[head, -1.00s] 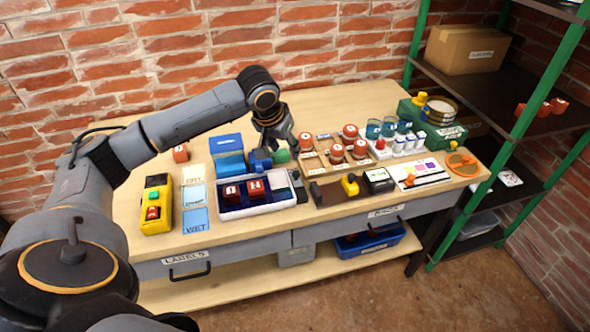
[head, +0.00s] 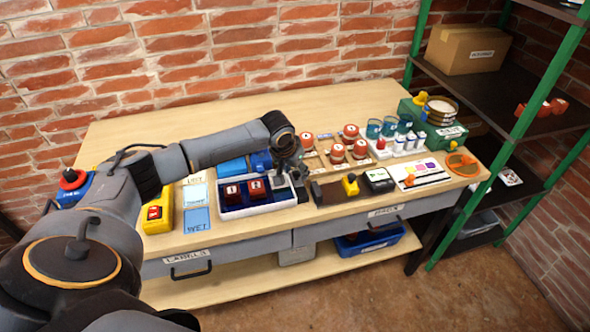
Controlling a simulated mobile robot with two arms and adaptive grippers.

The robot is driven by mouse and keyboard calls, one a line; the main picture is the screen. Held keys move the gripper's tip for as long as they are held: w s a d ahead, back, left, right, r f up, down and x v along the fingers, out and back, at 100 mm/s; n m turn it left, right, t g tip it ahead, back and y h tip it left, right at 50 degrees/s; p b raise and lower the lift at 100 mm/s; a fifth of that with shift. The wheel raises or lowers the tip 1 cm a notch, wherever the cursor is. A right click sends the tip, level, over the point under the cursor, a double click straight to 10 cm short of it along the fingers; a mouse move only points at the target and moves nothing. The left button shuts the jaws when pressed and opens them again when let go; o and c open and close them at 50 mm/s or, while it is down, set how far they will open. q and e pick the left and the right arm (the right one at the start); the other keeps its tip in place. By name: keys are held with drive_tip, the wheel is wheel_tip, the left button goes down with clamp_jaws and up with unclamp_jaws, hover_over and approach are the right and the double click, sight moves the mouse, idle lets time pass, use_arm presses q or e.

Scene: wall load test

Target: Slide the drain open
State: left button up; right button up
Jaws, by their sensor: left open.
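A white-rimmed tray (head: 262,210) with a dark blue inside stands at the front middle of the bench, holding two red numbered blocks (head: 231,192). My left gripper (head: 291,180) is open, pointing down over the tray's right end, and I cannot tell whether it touches it. The gripper covers the dark part at that end, so I cannot make out the drain slide or its position. A blue fitting (head: 261,161) sits just behind the tray, partly hidden by my arm. My right gripper is not in view.
A yellow button box (head: 158,214) and labelled cards (head: 196,217) lie left of the tray. A yellow-topped item (head: 350,184) and a dark box (head: 378,180) stand to the right. Red-capped jars (head: 337,153) stand behind them. The back left of the bench (head: 150,127) is clear.

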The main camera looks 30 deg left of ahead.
sight(301, 185)
use_arm(q)
clamp_jaws()
drive_tip(key=s+d+p, duration=0.2)
drive_tip(key=p, duration=0.1)
drive_tip(key=shift+s+d+r, duration=0.2)
drive_tip(key=shift+d, duration=0.15)
drive_tip(key=shift+s+d+p, duration=0.2)
drive_tip(key=shift+d+p, duration=0.05)
drive_tip(key=shift+p, duration=0.15)
drive_tip(key=shift+d+f, duration=0.1)
drive_tip(key=shift+f, duration=0.2)
unclamp_jaws()
drive_tip(key=shift+s, duration=0.1)
drive_tip(key=shift+r, duration=0.1)
